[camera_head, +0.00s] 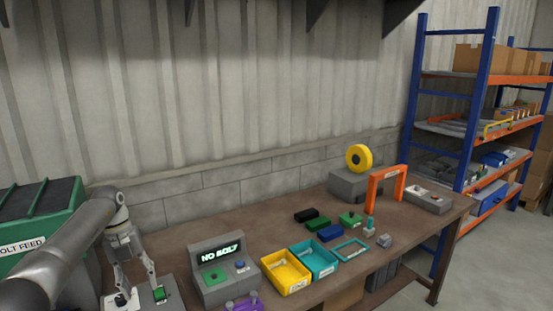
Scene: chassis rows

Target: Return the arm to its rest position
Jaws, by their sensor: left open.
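My left arm comes in from the left edge, and my left gripper (139,290) points down at the near left of the workbench (200,228). Its two fingers are spread apart with nothing seen between them. The fingertips are over or close to a grey fixture (143,301) with a green block on it; I cannot tell whether they touch. My right gripper is out of view.
A green "BOLT FEED" bin (38,220) stands left, partly behind my arm. A grey "NO BOLT" display box (223,267) is right of the gripper. Yellow (285,284) and teal (325,270) bins, small blocks and an orange arch (372,190) stand farther right.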

